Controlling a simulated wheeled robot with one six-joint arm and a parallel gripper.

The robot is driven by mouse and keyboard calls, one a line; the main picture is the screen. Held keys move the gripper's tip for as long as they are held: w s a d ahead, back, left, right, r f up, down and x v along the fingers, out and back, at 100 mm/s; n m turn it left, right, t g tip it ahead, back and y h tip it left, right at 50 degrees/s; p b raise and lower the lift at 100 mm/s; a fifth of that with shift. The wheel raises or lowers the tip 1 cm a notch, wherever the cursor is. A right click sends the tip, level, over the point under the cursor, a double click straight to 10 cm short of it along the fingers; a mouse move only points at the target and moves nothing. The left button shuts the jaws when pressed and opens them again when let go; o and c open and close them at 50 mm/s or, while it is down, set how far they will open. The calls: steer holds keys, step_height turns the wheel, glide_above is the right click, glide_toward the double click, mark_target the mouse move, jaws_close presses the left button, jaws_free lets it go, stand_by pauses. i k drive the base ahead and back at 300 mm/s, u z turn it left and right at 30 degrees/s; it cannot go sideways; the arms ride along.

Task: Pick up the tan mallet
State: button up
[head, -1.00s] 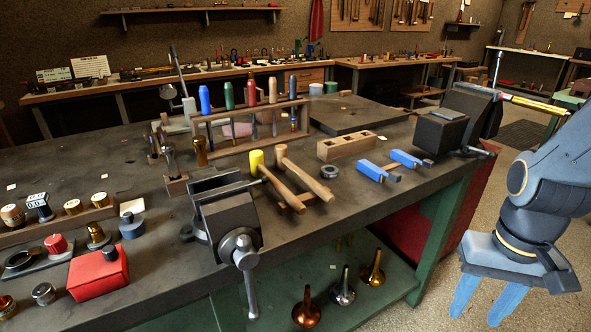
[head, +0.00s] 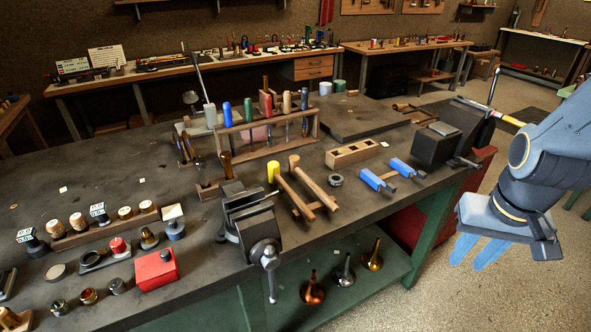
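The tan mallet (head: 312,181) lies on the dark workbench in the middle of the head view. Its tan head (head: 294,161) points toward the back and its handle slants down to the right. A mallet with a yellow head (head: 273,172) lies just left of it, nearly parallel. A low wooden rest shows under the handles. My gripper (head: 471,252) is at the right, beyond the bench's front edge and well away from the mallets. Its two blue fingers point down, are spread apart, and hold nothing.
A black vise (head: 247,215) stands left of the mallets. A wooden block with square holes (head: 352,154), a dark ring (head: 336,180) and blue-handled tools (head: 376,181) lie to the right. A wooden tool rack (head: 262,139) stands behind.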

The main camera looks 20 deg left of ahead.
mark_target(294, 171)
steer(key=u, duration=1.4)
steer(key=i, duration=0.35)
steer(key=z, duration=1)
